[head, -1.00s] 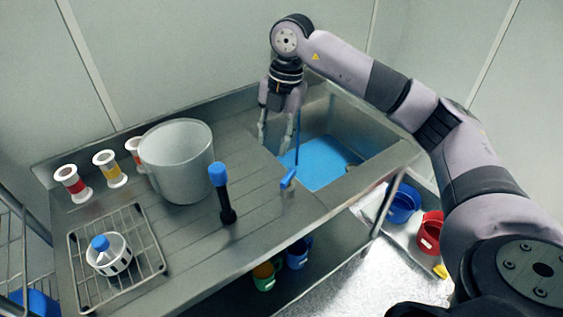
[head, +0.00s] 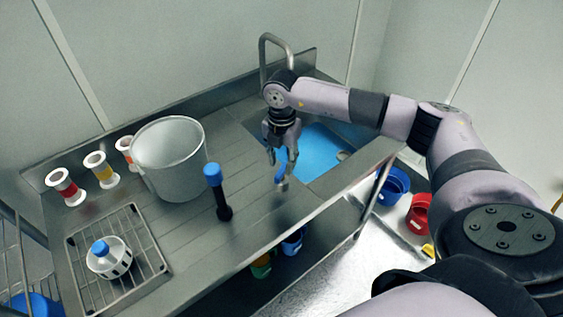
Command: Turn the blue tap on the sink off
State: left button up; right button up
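The blue tap (head: 280,171) stands on the front edge of the steel sink counter, beside the basin with blue water (head: 320,152). My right gripper (head: 281,158) points down at the tap from behind and above. Its fingers are apart, with the top of the blue handle showing between or just in front of them. I cannot tell whether they touch it. The curved steel spout (head: 275,42) rises behind my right wrist. My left gripper is not in view.
A black bottle-like tool with a blue cap (head: 214,176) and a large grey pot (head: 170,160) stand left of the tap. A wire rack (head: 150,255) holds a white sifter (head: 110,258). Several spools stand at the back left. Blue (head: 392,186) and red (head: 419,213) buckets are at right.

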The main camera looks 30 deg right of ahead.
aim_at(282, 176)
jog(key=shift+f, duration=1.45)
grip_shut()
